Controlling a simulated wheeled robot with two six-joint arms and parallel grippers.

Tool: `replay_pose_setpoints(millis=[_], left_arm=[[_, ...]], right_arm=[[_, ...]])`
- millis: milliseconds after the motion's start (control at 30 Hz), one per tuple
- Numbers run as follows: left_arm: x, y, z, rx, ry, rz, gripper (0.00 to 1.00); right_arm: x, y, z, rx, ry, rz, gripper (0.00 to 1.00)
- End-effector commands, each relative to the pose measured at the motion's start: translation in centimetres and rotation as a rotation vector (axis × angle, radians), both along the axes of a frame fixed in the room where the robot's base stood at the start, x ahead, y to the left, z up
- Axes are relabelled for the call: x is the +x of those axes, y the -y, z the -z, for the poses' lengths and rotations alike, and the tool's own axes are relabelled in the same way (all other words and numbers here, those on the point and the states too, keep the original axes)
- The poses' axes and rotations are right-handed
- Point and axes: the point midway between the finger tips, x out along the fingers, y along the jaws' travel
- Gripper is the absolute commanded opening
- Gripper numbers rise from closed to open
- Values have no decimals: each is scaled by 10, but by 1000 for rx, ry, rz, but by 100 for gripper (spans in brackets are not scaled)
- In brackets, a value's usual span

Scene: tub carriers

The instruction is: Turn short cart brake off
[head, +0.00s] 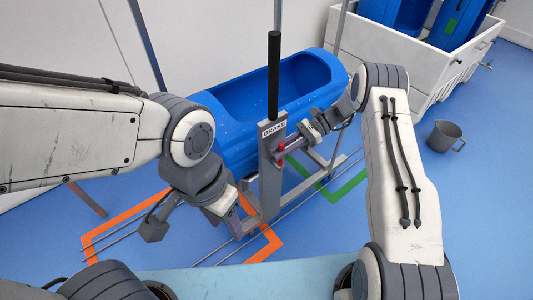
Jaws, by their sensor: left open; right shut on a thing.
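The cart's grey post (271,175) stands upright in the middle of the head view, with a BRAKE label (273,129) and a tall black handle (274,75) above it. A small red brake lever (281,160) shows on the post's right side, partly hidden by my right gripper. My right gripper (287,148) comes in from the right and is shut on the red lever. My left gripper (243,213) is low at the left of the post, open and empty, close to the cart's grey frame. The blue tub (235,110) lies on the cart behind the post.
Orange floor marking (265,252) and green floor marking (347,189) lie around the cart. A grey mug (444,136) stands on the blue floor at the right. A white crate (400,62) with blue tubs is at the back right. Floor between crate and cart is mostly clear.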

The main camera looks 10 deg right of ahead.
Motion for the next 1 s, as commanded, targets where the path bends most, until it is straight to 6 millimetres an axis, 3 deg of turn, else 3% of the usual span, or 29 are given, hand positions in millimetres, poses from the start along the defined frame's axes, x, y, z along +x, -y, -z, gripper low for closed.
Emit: replay_pose_setpoints(millis=[500, 533, 600, 1000], left_arm=[[0, 0, 1, 0, 0, 0, 50], [0, 0, 1, 0, 0, 0, 50], [0, 0, 1, 0, 0, 0, 50], [0, 0, 1, 0, 0, 0, 50]], right_arm=[[-3, 10, 2, 15, -18, 5, 0], [-3, 10, 2, 15, -18, 6, 31], [-3, 10, 2, 15, -17, 6, 50], [-1, 8, 1, 14, -13, 7, 50]])
